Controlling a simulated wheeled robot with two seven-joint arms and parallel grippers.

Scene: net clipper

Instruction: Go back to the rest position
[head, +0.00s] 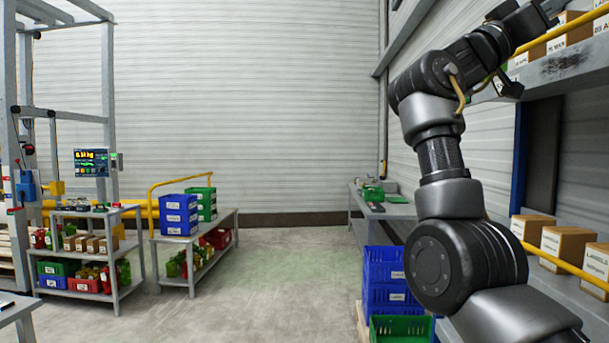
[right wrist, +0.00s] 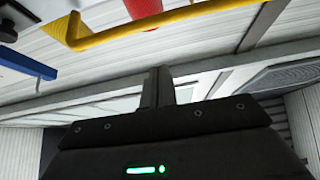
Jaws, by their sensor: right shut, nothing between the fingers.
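My right arm (head: 440,160) rises from the bottom right of the head view and bends over toward the top right corner. Its far end lies in front of the upper shelf there, and the fingers are not clear in that view. In the right wrist view my right gripper (right wrist: 158,88) is shut, with its fingers together and nothing between them. My left gripper is in neither view.
On the right are shelves with cardboard boxes (head: 562,244) and a yellow rail (head: 560,262), close to my right arm. Stacked blue crates (head: 384,270) and a green crate (head: 400,328) stand below it. Laden benches (head: 190,240) stand left. The middle floor (head: 270,275) is clear.

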